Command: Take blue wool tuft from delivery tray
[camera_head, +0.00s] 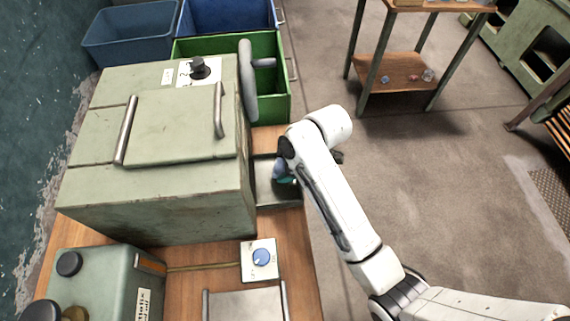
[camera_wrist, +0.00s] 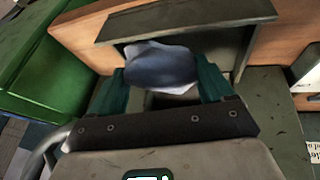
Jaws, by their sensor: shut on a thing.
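A blue-grey wool tuft (camera_wrist: 160,66) with pale edges sits between the two teal fingers of my gripper (camera_wrist: 163,82) in the wrist view. The fingers are shut on it from both sides. A dark grey metal tray (camera_wrist: 190,16) shows right behind and around the tuft; I cannot tell whether the tuft still touches it. In the head view the tray (camera_head: 278,194) lies on the wooden bench beside the green machine. My gripper (camera_head: 285,174) is over it, partly hidden by my white arm, and the tuft cannot be told clearly from the fingers there.
A green bin (camera_head: 270,108) and blue bins (camera_head: 130,35) are behind. A blue-knob switch plate (camera_head: 260,258) is in front. Open floor lies to the right, before a shelved table (camera_head: 400,72).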

